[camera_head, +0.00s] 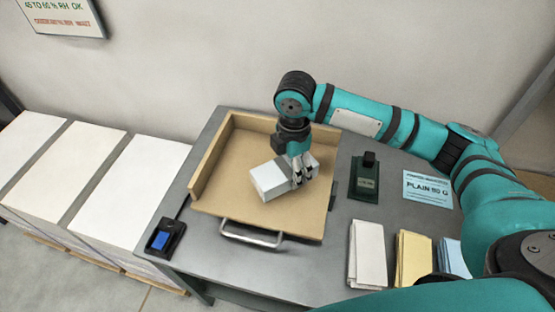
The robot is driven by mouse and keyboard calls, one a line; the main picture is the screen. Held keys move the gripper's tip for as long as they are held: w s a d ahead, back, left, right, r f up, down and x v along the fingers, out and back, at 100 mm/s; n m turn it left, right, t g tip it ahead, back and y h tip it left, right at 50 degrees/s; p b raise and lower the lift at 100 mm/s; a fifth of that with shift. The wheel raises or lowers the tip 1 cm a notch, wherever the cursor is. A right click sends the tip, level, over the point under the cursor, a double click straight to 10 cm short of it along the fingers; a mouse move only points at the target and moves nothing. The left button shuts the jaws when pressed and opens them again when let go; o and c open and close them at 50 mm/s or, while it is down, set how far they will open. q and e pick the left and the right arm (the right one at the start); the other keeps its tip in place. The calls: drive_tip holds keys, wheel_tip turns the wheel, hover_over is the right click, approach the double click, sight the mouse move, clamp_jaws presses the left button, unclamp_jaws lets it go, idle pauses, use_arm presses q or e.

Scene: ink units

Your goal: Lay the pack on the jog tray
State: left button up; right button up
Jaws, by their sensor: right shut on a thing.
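A white pack (274,180) is over the middle of the tan jog tray (235,226), turned a little against the tray's sides. My right gripper (298,178) points down and is shut on the right part of the pack. I cannot tell whether the pack's underside touches the tray floor. The tray has raised walls along its back and left, and a metal handle at its front. My left gripper is not in view.
A dark green device (365,178) and a "PLAIN 80 G" card (427,188) are right of the tray. White (366,253), yellow (413,259) and blue (450,257) stacks line the front right. Paper stacks (80,165) stand left of the table.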

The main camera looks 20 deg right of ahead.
sight(278, 164)
drive_tip(key=w, duration=0.1)
drive_tip(key=w+a, duration=0.1)
drive_tip(key=w, duration=0.3)
drive_tip(key=shift+a+f+p, duration=0.2)
drive_tip(key=shift+a+p, duration=0.1)
drive_tip(key=shift+a, duration=0.1)
wheel_tip(278, 164, down, 3)
drive_tip(key=shift+s+r+p, duration=0.1)
drive_tip(key=shift+p, duration=0.45)
drive_tip(key=shift+f, duration=0.3)
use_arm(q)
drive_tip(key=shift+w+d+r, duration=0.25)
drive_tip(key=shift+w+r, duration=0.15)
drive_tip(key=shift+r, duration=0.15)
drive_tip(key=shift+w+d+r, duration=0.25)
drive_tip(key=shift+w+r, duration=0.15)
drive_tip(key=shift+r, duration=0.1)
use_arm(e)
drive_tip(key=shift+f, duration=0.15)
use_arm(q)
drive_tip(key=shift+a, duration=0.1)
use_arm(e)
drive_tip(key=o, duration=1.6)
